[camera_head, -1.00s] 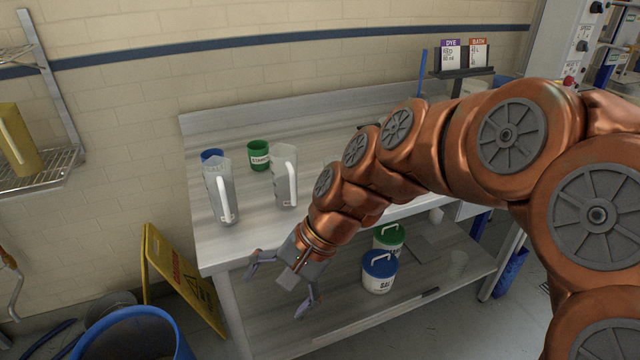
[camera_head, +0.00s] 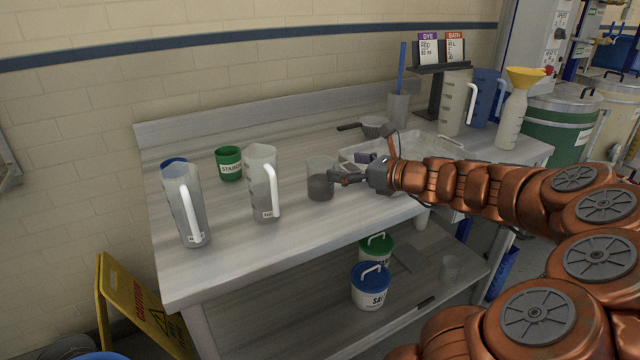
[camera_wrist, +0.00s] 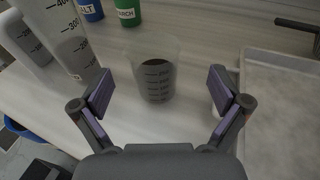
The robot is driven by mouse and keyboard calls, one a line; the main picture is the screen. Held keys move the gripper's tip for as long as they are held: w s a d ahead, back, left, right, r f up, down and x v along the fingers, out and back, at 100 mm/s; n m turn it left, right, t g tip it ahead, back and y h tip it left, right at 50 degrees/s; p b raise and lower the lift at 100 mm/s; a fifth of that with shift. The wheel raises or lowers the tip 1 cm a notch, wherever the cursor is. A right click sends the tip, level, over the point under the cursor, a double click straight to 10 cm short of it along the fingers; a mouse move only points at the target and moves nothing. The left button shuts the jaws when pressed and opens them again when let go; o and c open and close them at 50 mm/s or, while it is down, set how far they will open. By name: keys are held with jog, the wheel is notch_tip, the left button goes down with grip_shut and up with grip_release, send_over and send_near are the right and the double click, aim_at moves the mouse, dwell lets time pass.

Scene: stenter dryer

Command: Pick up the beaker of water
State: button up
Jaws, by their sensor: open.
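The beaker (camera_head: 320,184) is a clear cup with dark-looking liquid in its lower part. It stands upright on the bench (camera_head: 235,255) in the head view, right of two tall jugs. In the wrist view the beaker (camera_wrist: 155,72) stands just ahead, with graduation marks facing me. My gripper (camera_head: 345,178) reaches it from the right, level and low over the bench. In the wrist view my gripper (camera_wrist: 163,93) is open, its purple-padded fingers spread to either side of the beaker's near part, with gaps on both sides.
Two tall jugs (camera_head: 186,205) (camera_head: 262,185) stand left of the beaker. A green starch cup (camera_head: 229,163) is behind them. A pale tray (camera_head: 412,143) lies behind my wrist on the right. The front bench edge is close by.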

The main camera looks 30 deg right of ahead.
aim_at(310, 162)
jog(key=shift+w+a+f, duration=0.1)
jog(key=shift+w+a, duration=0.25)
jog(key=shift+w, duration=0.25)
jog(key=shift+w+a+f, duration=0.1)
jog(key=shift+w+a, duration=0.25)
jog(key=shift+w, duration=0.2)
jog(key=shift+x, duration=2.1)
jog(key=shift+a, duration=0.1)
jog(key=c, duration=1.8)
